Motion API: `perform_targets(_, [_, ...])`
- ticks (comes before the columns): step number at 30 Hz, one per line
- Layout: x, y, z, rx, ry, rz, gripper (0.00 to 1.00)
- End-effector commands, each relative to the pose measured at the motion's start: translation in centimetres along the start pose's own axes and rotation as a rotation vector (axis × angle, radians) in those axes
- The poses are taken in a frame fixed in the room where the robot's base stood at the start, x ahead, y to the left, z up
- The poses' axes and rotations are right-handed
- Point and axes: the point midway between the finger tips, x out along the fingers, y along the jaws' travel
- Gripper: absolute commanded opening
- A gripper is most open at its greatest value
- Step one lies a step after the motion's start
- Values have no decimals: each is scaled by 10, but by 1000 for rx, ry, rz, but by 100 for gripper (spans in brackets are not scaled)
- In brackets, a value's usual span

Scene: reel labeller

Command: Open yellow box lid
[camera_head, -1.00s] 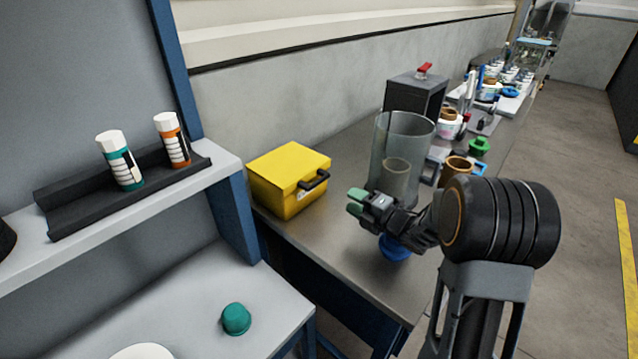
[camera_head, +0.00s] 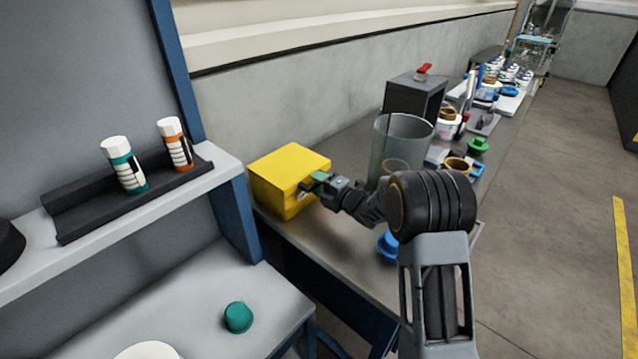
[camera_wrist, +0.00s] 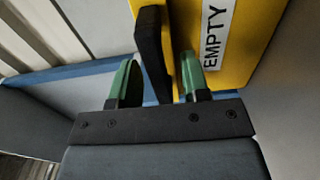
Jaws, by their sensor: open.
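The yellow box (camera_head: 283,172) sits on the metal bench with its lid closed. In the wrist view its yellow front (camera_wrist: 248,40) carries a white label (camera_wrist: 217,30) reading "EMPTY". A black handle (camera_wrist: 152,52) stands out from the front. My gripper (camera_head: 316,182) is at the box's front, by the handle. In the wrist view my open gripper (camera_wrist: 157,82) has one green finger on each side of the handle's lower end. I cannot tell whether either finger touches it. In the head view the gripper hides most of the handle.
A clear cylinder (camera_head: 402,140) stands right of the box, with a black cabinet (camera_head: 414,103) behind it. A blue object (camera_head: 388,246) lies below my arm. Shelf and blue post (camera_head: 226,205) stand left of the box. The bench has bare room before the box.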

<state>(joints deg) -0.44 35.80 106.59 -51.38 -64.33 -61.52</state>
Motion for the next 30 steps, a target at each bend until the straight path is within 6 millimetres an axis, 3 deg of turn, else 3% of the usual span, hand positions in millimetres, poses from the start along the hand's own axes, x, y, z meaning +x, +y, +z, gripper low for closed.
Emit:
perform_targets(7, [0, 0, 0, 0, 0, 0, 43])
perform_targets(20, [0, 0, 0, 0, 0, 0, 1])
perform_targets(30, [0, 0, 0, 0, 0, -1, 0])
